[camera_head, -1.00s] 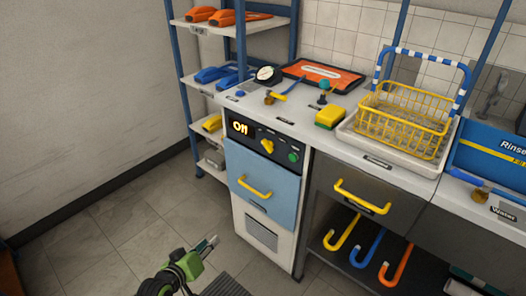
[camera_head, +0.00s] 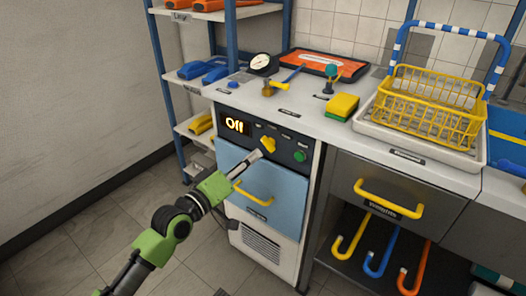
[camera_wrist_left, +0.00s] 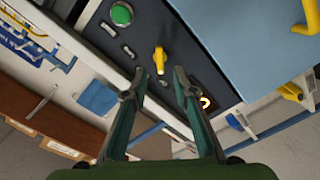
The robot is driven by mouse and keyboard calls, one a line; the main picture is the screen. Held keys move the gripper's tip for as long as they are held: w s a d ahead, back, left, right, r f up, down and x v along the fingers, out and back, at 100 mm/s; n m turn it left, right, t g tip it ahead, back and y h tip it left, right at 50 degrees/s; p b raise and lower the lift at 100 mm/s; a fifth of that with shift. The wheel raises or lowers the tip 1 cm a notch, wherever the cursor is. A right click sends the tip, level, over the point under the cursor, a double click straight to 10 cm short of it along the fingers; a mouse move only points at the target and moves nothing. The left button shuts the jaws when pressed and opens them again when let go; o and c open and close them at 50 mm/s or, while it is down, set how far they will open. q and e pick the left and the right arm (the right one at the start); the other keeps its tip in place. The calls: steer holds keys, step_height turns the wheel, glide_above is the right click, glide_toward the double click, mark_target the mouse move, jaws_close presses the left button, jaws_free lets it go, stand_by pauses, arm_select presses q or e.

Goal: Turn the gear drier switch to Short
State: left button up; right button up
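The gear drier's yellow switch knob (camera_head: 267,145) sits on the dark control panel (camera_head: 250,131), right of a lit display (camera_head: 235,125) that reads "Off". My left gripper (camera_head: 252,162) is close in front of the panel, just below and left of the knob. In the left wrist view the knob (camera_wrist_left: 160,59) stands ahead of the gap between my two parted fingers (camera_wrist_left: 160,84), which hold nothing. I cannot tell whether a finger touches it. The small setting labels are too blurred to read. My right gripper is not in view.
A green button (camera_head: 300,156) is right of the knob, close by. Below the panel is a blue drawer front (camera_head: 285,196) with a yellow handle (camera_head: 250,193). The worktop above holds a gauge (camera_head: 263,64), a sponge (camera_head: 342,106) and a yellow basket (camera_head: 427,105).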

mark_target(266, 147)
arm_select(q)
steer(key=b+x, duration=0.1)
steer(key=x, duration=0.5)
steer(key=shift+w+d, duration=0.15)
jaws_close()
